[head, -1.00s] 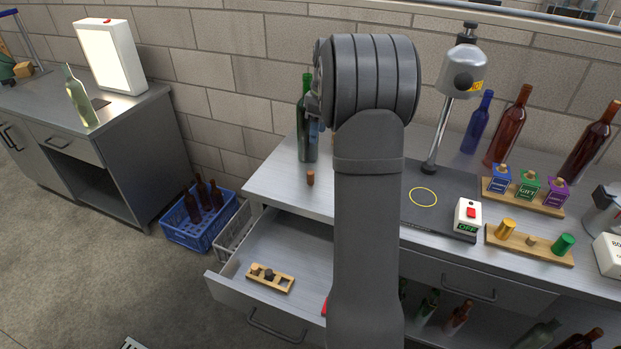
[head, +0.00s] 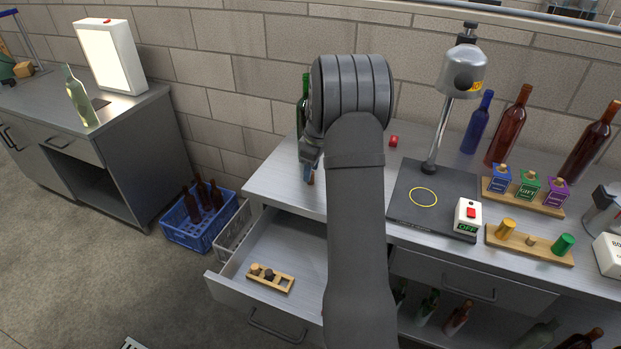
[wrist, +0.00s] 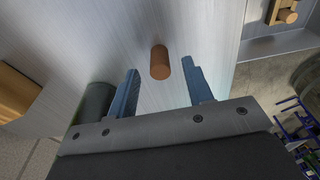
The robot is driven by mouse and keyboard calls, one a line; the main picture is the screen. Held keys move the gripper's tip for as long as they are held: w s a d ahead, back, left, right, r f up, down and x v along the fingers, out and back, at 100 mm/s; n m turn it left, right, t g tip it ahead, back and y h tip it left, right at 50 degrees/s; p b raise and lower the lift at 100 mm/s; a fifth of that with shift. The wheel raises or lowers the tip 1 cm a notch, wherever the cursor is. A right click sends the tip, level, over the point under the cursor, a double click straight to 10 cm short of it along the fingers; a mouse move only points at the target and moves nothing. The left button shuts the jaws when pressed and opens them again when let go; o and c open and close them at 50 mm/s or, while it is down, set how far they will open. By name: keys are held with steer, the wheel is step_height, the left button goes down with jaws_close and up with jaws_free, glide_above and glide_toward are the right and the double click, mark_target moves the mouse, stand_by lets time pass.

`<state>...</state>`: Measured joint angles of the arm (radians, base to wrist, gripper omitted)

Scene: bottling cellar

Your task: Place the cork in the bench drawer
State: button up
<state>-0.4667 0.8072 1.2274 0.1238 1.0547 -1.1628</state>
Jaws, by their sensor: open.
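The cork (wrist: 159,62) is a small brown cylinder on the bench top, between my gripper's two blue fingers in the wrist view. Its lower end (head: 311,182) shows below my gripper (head: 308,176) in the head view; the rest is hidden. My gripper (wrist: 160,70) is open, with a gap to the cork on each side in the wrist view. The bench drawer (head: 252,299) is pulled out below the bench's left end. In it lies a wooden rack (head: 283,286) with a tan and a dark stopper. My arm hides the drawer's right part.
A green bottle (head: 303,100) stands close behind my gripper. A red object (head: 393,141) lies on the bench right of my wrist. The dark mat (head: 405,205) with a press is further right. A blue crate (head: 185,238) stands on the floor left of the drawer.

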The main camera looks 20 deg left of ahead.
step_height(320, 180, down, 2)
steer(key=shift+a+f, duration=0.15)
steer(key=shift+f, duration=0.1)
jaws_close()
steer(key=shift+r, duration=0.1)
